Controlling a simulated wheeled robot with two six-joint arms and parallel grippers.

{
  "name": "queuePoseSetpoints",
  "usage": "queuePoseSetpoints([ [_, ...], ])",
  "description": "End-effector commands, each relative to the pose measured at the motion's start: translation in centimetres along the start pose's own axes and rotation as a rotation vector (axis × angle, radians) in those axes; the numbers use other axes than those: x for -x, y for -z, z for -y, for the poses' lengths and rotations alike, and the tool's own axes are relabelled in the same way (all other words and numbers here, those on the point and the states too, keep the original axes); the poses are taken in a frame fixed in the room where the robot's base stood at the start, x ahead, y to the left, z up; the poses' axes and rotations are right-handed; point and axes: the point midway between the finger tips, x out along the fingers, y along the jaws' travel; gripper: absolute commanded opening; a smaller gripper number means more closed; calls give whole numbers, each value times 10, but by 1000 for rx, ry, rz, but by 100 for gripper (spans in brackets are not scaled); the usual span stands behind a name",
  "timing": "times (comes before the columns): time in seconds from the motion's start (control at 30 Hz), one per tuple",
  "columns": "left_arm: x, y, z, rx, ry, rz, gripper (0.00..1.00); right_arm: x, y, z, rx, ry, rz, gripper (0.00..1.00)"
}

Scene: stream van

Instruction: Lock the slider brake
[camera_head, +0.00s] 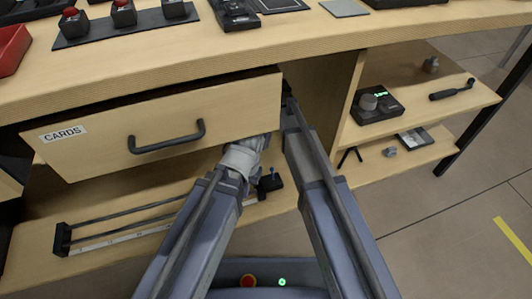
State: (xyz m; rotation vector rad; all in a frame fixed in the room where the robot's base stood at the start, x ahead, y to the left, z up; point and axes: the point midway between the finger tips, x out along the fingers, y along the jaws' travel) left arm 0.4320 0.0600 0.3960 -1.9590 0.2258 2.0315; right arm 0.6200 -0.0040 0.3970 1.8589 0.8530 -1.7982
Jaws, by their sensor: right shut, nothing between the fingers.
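The slider (140,215) lies on the low shelf under the drawer. Two dark rails run above a pale scale strip, with a black end block (62,240) at the left. A black block with a small bluish upright piece (270,181) sits at the right end. Its brake setting is too small to read. My right gripper (289,98) is shut and empty, small and dark by the drawer's right edge. My left arm ends in a pale wrist just left of the black block; its fingers cannot be made out. My arms hide part of the slider's right end.
The drawer marked CARDS (100,150) stands out above the slider, with a dark handle (167,137). At right, a shelf holds a black device with a knob (376,103) and a dark crank-like tool (452,90). Open floor (440,215) lies at the lower right.

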Motion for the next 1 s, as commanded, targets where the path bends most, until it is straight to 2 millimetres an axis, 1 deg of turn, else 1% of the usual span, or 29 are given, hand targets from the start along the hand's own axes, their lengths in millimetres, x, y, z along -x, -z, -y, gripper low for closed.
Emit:
queuePoseSetpoints([
  [0.03,4,0,0,0,0,0,0,5,5,-3,7,3,-4,0],
  [0.1,5,0,0,0,0,0,0,5,7,-4,14,6,-7,0],
  [0.57,1,0,0,0,0,0,0,1,6,-4,16,6,-7,0],
  [0.77,-12,1,-1,0,0,-1,0,-12,6,-4,15,6,-7,0],
  [1.0,-42,3,-4,0,0,-3,0,-43,6,-4,15,6,-7,0],
])
